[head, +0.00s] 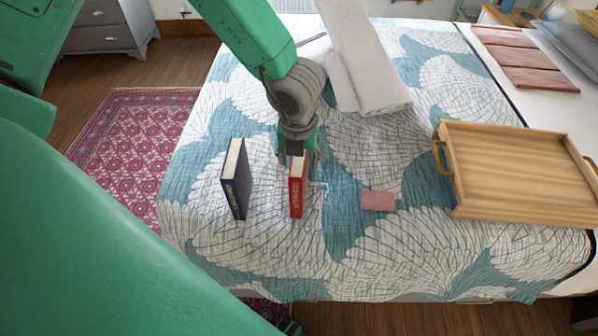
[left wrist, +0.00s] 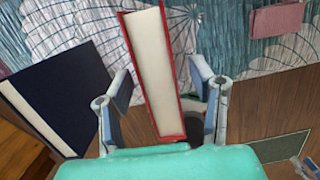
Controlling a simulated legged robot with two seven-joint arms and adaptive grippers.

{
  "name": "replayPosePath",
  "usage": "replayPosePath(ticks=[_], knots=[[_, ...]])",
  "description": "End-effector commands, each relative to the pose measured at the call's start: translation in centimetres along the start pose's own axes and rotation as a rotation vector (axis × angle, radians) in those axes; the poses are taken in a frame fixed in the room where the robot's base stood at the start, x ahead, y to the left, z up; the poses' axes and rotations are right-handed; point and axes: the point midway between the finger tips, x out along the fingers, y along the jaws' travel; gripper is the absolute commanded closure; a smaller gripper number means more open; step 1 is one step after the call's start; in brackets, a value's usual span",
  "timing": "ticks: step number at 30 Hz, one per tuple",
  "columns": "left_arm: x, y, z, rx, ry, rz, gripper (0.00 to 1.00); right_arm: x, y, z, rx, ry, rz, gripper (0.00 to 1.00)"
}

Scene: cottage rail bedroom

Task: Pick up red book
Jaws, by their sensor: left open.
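The red book (head: 297,187) stands upright on the bed, its spine facing the head camera. In the left wrist view, the red book (left wrist: 155,70) shows its pale page edges and red covers. My left gripper (head: 297,155) is over the book's top from behind. In the left wrist view, the open fingers of my left gripper (left wrist: 160,100) are on either side of the book, with a gap on each side.
A dark blue book (head: 236,180) stands left of the red book and also shows in the left wrist view (left wrist: 65,95). A pink block (head: 378,201) lies to the right. A wooden tray (head: 515,210) and folded towels (head: 385,95) are on the bed.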

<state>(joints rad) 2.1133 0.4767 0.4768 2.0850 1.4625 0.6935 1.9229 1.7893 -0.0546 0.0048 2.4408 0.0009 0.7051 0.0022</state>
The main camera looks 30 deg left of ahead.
Motion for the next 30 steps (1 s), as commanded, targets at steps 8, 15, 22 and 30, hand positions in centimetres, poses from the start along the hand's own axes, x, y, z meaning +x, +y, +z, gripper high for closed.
replayPosePath(ticks=[8,15,22,30], knots=[[0.1,0.1,0.1,0.0,0.001,-0.001,0.57,0.0,0.0,0.0,0.0,0.0,0.0,0.6],[0.1,0.1,0.1,0.0,0.0,-0.002,1.0,0.0,0.0,0.0,0.0,0.0,0.0,0.6],[-0.2,0.1,0.1,0.0,0.0,-0.001,1.0,-0.1,0.0,0.0,0.0,0.0,0.0,0.6],[-4.8,0.1,0.9,-0.001,-0.004,-0.004,1.0,-1.2,0.0,-0.1,0.0,0.0,0.0,0.6]])
